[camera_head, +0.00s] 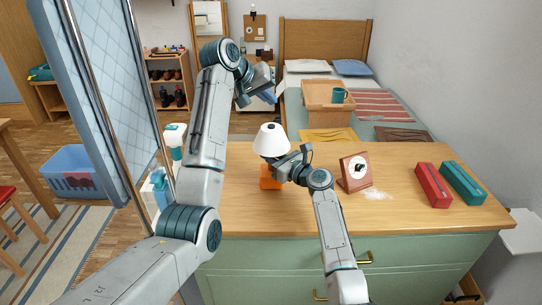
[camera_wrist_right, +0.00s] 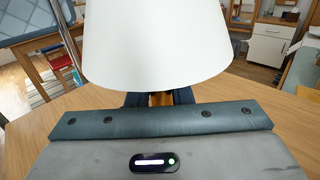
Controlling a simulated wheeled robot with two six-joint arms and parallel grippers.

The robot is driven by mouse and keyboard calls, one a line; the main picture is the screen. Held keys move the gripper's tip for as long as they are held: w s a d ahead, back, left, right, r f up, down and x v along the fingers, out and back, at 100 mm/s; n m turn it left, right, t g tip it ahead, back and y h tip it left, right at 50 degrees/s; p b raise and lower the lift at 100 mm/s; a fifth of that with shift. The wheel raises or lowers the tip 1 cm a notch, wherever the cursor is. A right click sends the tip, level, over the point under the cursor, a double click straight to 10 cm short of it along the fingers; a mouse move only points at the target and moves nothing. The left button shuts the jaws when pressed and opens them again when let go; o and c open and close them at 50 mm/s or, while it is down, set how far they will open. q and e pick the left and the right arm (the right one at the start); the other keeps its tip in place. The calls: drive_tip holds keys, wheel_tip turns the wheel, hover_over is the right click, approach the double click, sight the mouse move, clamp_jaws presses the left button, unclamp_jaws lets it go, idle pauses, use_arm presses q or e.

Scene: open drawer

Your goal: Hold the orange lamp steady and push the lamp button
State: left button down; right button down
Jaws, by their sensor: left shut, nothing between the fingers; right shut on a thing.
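The orange lamp has a white shade (camera_head: 270,138) and an orange base (camera_head: 268,183), and stands upright on the wooden counter (camera_head: 240,215). The shade also fills the top middle of the right wrist view (camera_wrist_right: 158,40). My right gripper (camera_head: 279,166) is shut on the lamp below the shade, and a bit of orange shows between its fingers in the right wrist view. My left gripper (camera_head: 267,95) is raised in the air above and behind the shade, apart from it, shut and empty. The lamp button cannot be made out; my right gripper covers part of the base.
A wooden framed clock-like stand (camera_head: 355,172) is right of the lamp. A red box (camera_head: 432,186) and a green box (camera_head: 463,183) lie at the right. The counter between the stand and the boxes is mostly clear.

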use_arm(q)
drive_tip(key=shift+r, duration=0.35)
use_arm(e)
drive_tip(key=c, duration=1.2)
unclamp_jaws()
drive_tip(key=shift+s+d, duration=0.1)
